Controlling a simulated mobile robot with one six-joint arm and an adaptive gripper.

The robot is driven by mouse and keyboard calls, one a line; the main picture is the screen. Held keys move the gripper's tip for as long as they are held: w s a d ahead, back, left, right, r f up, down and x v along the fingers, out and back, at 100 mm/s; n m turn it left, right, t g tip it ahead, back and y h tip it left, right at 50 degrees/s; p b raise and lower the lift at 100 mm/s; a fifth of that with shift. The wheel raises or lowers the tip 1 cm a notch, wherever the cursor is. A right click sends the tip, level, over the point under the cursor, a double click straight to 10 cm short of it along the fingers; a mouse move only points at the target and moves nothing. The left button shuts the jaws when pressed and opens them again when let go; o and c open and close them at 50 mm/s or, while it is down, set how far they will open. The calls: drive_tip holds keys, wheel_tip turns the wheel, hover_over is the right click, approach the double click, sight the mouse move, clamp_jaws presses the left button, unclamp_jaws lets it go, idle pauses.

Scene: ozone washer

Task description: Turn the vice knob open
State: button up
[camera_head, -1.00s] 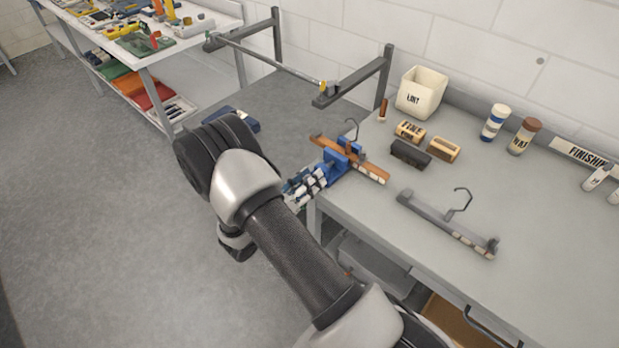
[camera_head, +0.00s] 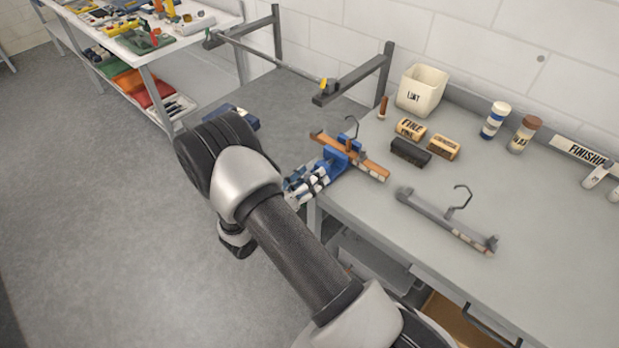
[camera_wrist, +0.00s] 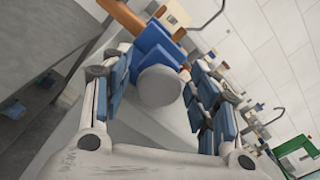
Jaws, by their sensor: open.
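The blue vice (camera_head: 336,163) is at the left corner of the workbench and holds a wooden hanger (camera_head: 370,168) with a metal hook. In the wrist view the vice (camera_wrist: 152,42) shows with its round grey knob (camera_wrist: 159,87) facing the camera. My gripper (camera_wrist: 160,95) is open, with one blue-padded finger on each side of the knob. The knob lies between the fingers, with a visible gap on the left; contact on the right cannot be told. In the head view my gripper (camera_head: 308,184) is beside the vice, and the knob is hidden there.
A grey hanger (camera_head: 440,218) lies on the workbench (camera_head: 540,240). Open floor lies to the left.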

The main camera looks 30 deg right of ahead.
drive_tip(key=shift+a, duration=0.1)
drive_tip(key=v, duration=1.2)
drive_tip(key=shift+c, duration=0.2)
